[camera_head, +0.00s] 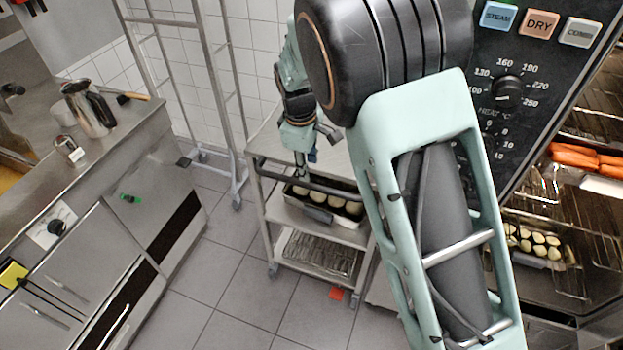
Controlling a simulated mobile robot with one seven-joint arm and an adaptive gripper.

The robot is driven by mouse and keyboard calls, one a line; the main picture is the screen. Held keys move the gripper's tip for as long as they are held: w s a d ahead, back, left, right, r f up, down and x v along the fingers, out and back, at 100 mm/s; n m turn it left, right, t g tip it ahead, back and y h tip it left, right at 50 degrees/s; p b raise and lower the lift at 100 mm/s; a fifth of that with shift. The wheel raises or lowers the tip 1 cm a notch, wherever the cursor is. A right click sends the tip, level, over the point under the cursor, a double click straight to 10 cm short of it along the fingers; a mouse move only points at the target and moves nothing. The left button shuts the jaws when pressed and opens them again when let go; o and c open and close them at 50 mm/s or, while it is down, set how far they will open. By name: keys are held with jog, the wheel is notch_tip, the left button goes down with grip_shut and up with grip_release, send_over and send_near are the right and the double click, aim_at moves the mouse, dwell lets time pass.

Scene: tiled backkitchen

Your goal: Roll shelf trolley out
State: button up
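The shelf trolley (347,236) is a metal cart on casters in the middle of the view, standing against the tiled wall beside the oven. A dark handle bar (334,190) runs along its front near the top. A tray of pale round pieces (325,200) sits on its middle shelf, and a wire rack (318,257) lies on the lower shelf. My gripper (312,156) points down at the trolley's top, close to the handle bar. Its fingers are small and partly hidden, so I cannot tell whether they touch or grip the bar. My arm covers the trolley's right side.
An oven with a dial panel (508,90) and open racks holding food (540,245) stands at the right. A steel counter (110,150) with a metal jug (88,108) is at the left. A tall rack frame (238,100) stands behind. Tiled floor (235,290) in front is clear, except a red item (336,293).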

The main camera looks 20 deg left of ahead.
aim_at(311, 184)
jog(key=f, duration=0.2)
jog(key=w+f, duration=0.1)
jog(key=f, duration=0.2)
jog(key=f+p, duration=0.1)
jog(key=f, duration=0.2)
jog(key=shift+w+f, duration=0.25)
jog(key=shift+w, duration=0.15)
grip_shut()
